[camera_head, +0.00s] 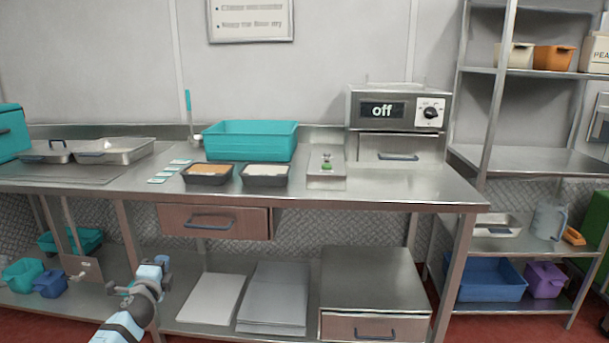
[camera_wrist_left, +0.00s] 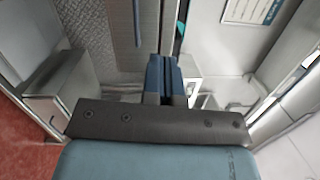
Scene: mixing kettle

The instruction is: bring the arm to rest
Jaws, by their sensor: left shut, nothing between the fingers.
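My left arm comes in at the bottom left of the head view, in front of the lower shelf. Its left gripper (camera_head: 125,289) is raised off everything and away from the counter top. In the left wrist view the two blue-grey fingers of the left gripper (camera_wrist_left: 166,80) are together and empty. My right gripper is in neither view.
A steel counter (camera_head: 400,185) spans the scene, with a teal bin (camera_head: 250,140), two dark trays (camera_head: 207,174) and an oven-like box showing "off" (camera_head: 397,109). A closed drawer (camera_head: 215,222) sits below its top. Red floor shows in front.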

